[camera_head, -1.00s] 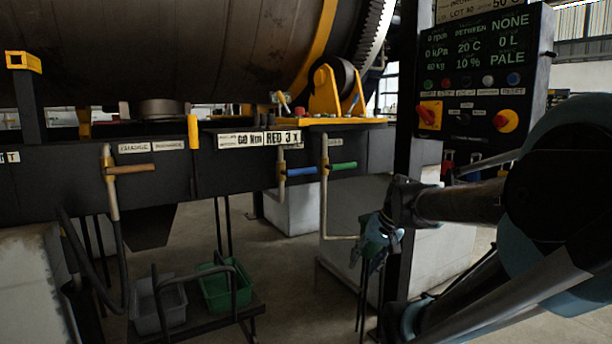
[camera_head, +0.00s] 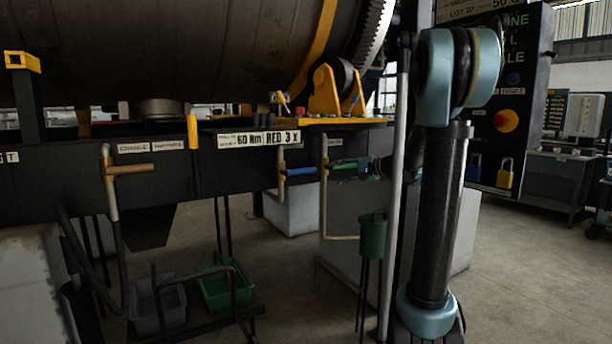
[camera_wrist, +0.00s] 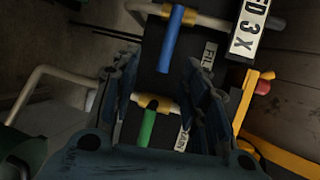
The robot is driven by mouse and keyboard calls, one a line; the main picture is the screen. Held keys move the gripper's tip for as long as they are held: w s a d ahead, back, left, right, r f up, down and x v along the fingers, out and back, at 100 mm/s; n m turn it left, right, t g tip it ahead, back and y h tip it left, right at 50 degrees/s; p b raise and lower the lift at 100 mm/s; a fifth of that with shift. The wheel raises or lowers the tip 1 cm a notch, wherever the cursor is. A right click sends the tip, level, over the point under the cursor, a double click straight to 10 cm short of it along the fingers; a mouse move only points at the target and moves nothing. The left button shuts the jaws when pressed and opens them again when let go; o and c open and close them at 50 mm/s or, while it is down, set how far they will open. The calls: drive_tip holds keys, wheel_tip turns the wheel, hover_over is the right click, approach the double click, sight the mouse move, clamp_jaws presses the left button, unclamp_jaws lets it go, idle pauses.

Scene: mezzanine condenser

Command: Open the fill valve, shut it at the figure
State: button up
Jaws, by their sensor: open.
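A blue lever handle (camera_head: 300,171) and a green lever handle (camera_head: 344,165) sit on pipes at the dark beam's front. In the wrist view a FILL label (camera_wrist: 209,55) lies near the blue handle (camera_wrist: 171,40), and a partly hidden label ending in "AIN" (camera_wrist: 182,138) lies beside the green handle (camera_wrist: 148,127). My gripper (camera_wrist: 160,65) is open, its fingers either side of the green handle in that view; contact cannot be told. In the head view my gripper (camera_head: 370,167) is at the green handle's right end.
A tan handle (camera_head: 131,169) is on a pipe at left. Grey (camera_head: 160,308) and green (camera_head: 222,288) bins stand low on a cart. A green can (camera_head: 373,236) stands below my gripper.

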sight(308, 171)
drive_tip(key=shift+t, duration=0.3)
drive_tip(key=x, duration=0.6)
drive_tip(key=w+x, duration=0.1)
drive_tip(key=x, duration=0.5)
drive_tip(key=r+x, duration=0.1)
drive_tip(key=x, duration=0.5)
drive_tip(key=shift+w+d+r, duration=0.15)
drive_tip(key=shift+d, duration=0.2)
drive_tip(key=shift+m, duration=0.3)
clamp_jaws()
